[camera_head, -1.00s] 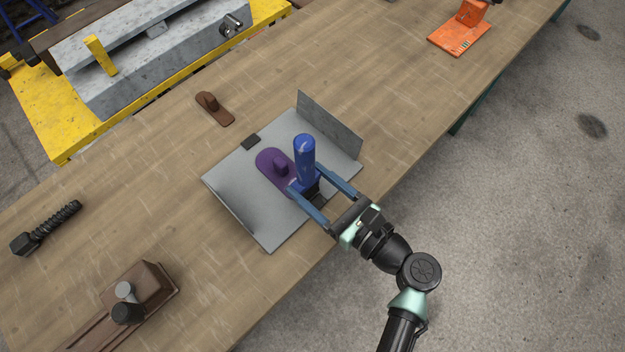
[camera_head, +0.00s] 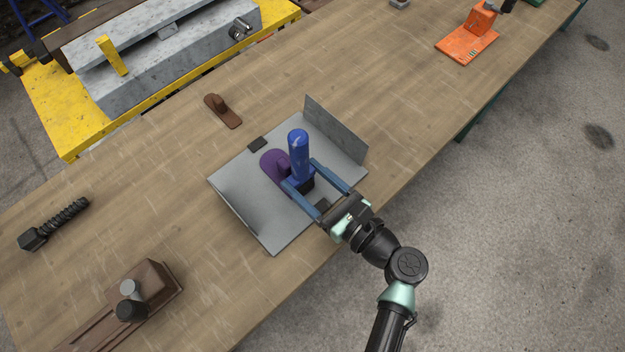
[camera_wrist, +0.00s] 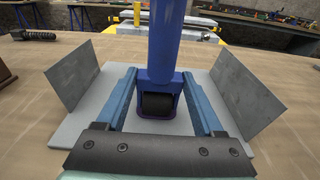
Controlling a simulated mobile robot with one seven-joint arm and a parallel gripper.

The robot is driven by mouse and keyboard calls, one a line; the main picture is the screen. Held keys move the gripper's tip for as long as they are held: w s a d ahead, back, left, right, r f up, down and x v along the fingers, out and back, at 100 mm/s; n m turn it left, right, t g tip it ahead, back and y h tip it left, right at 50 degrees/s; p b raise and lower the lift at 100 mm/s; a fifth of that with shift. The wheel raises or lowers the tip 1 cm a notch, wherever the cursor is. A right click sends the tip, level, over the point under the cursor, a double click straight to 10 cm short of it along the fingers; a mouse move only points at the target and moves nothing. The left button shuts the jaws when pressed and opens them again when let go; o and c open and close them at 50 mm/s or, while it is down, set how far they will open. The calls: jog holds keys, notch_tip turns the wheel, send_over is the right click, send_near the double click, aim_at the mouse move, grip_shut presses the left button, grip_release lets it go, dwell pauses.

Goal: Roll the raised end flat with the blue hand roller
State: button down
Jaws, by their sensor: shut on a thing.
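The blue hand roller (camera_head: 298,146) stands upright over the grey plate. My gripper (camera_head: 301,172) is shut on it, one finger on each side. In the wrist view the blue handle (camera_wrist: 165,40) rises between my fingers, with a black roller (camera_wrist: 157,104) in the frame below. A purple piece with a knob (camera_head: 271,161) lies on the plate just behind the roller, partly hidden by it. Which end is raised, and whether the roller touches the surface, I cannot tell.
The plate (camera_head: 232,175) has an upright panel (camera_head: 336,133) at right and another at left, flanking my gripper. A brown knobbed piece (camera_head: 223,112), a threaded bolt (camera_head: 55,224), a brown block (camera_head: 157,283) and an orange tool (camera_head: 468,42) stand apart on the bench.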

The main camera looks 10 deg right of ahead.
jog(key=shift+r+x, duration=0.2)
jog(key=shift+x, duration=1.7)
jog(key=shift+s+d, duration=0.1)
jog(key=shift+s, duration=0.05)
jog(key=shift+p+v, duration=0.95)
jog(key=shift+v, duration=0.45)
jog(key=shift+s+d+f+p, duration=0.2)
jog(key=shift+s+d, duration=0.3)
jog(key=shift+s, duration=0.2)
jog(key=shift+s+d+f+p, duration=0.1)
jog(key=shift+s+d+p, duration=0.05)
jog(key=shift+s+d, duration=0.45)
jog(key=shift+a, duration=0.15)
